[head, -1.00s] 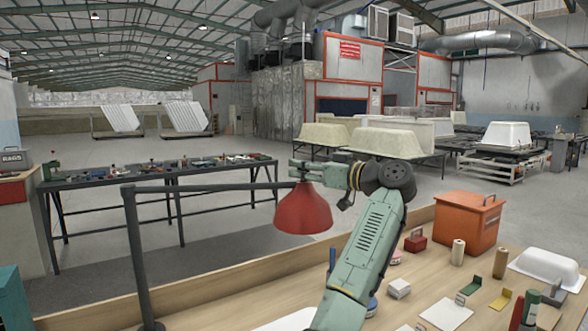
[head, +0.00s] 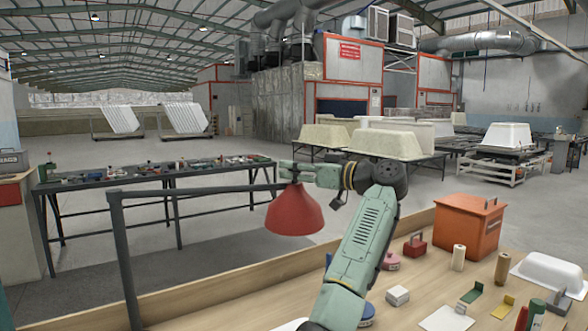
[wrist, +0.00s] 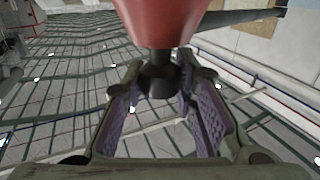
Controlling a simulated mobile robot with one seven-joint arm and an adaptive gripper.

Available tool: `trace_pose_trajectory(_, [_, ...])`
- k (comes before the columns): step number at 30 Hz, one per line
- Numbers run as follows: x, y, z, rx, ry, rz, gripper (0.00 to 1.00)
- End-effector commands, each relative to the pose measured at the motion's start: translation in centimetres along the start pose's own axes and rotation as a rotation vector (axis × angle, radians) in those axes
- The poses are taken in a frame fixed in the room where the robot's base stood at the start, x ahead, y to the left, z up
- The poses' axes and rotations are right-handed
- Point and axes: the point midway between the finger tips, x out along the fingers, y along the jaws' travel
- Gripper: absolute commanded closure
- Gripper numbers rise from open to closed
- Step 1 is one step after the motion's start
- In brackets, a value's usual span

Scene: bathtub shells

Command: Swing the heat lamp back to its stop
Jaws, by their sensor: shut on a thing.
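The heat lamp has a red cone shade (head: 294,212) hanging at the end of a thin dark arm (head: 200,189). The arm runs left to a dark upright post (head: 126,265) at the bench's far edge. My gripper (head: 291,173) is at the top of the shade, where the lamp meets its arm. In the wrist view the red shade (wrist: 160,20) fills the top, and my gripper (wrist: 160,85) has its two fingers on either side of the dark neck and knob (wrist: 160,76) of the lamp. The lamp's stop cannot be made out.
The wooden bench (head: 410,270) holds an orange box (head: 468,230), a small red box (head: 415,247), a white block (head: 397,295), rolls (head: 458,258) and a white tub shell (head: 550,273) at right. A long tool table (head: 150,178) stands behind the lamp.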

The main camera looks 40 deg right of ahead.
Motion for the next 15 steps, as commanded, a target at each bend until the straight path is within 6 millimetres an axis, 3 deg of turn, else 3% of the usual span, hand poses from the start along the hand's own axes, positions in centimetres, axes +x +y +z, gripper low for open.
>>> trace_pose_trajectory(2, [0.30,0.12,-0.50,-0.003,0.008,0.011,1.00])
trace_pose_trajectory(3, [0.31,0.12,-0.52,-0.003,0.008,0.011,0.72])
trace_pose_trajectory(12, [0.18,0.13,-0.37,-0.002,0.008,0.009,0.53])
trace_pose_trajectory(15, [0.16,0.13,-0.34,-0.002,0.007,0.009,0.53])
